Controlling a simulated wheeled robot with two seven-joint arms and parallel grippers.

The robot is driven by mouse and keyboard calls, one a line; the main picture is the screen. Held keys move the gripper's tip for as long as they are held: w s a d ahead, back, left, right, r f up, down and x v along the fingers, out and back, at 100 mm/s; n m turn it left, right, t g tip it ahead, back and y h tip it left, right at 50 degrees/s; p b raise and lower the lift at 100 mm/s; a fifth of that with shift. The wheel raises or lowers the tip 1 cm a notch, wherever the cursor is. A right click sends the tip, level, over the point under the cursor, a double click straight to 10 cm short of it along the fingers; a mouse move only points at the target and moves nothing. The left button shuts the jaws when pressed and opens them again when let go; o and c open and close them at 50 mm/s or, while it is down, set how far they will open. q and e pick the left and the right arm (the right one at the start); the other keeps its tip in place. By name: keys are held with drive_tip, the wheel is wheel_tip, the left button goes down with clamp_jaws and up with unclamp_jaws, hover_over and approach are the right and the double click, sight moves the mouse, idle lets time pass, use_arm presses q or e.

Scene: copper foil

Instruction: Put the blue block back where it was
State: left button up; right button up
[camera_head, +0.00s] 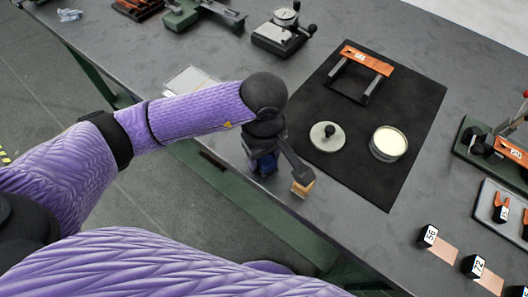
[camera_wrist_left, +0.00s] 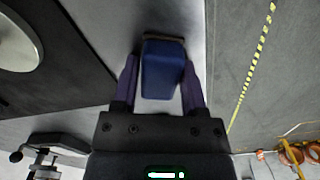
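The blue block (camera_wrist_left: 163,70) lies between the two finger ends of my left gripper (camera_wrist_left: 160,85) in the left wrist view. The fingers sit close along both of its sides, and the gripper looks shut on it. A brown strip shows at its far end. In the head view my left gripper (camera_head: 301,180) is by the table's near edge, left of the black mat, with a tan block-like piece (camera_head: 303,188) at its tip. The block's blue face cannot be made out clearly there. Its height above the table is unclear. My right gripper is not in view.
The black mat (camera_head: 400,165) holds an orange-topped frame (camera_head: 367,57), a knobbed lid (camera_head: 327,138) and a round tin (camera_head: 388,144). A dial device (camera_head: 284,30) stands behind. Numbered labels with copper strips (camera_head: 441,250) lie at right. Bare table surrounds the mat's near side.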

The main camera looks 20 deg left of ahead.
use_arm(q)
drive_tip(key=o, duration=0.3)
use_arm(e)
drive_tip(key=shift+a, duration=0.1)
use_arm(q)
drive_tip(key=shift+r, duration=0.25)
wheel_tip(320, 180, up, 12)
drive_tip(key=p, duration=0.3)
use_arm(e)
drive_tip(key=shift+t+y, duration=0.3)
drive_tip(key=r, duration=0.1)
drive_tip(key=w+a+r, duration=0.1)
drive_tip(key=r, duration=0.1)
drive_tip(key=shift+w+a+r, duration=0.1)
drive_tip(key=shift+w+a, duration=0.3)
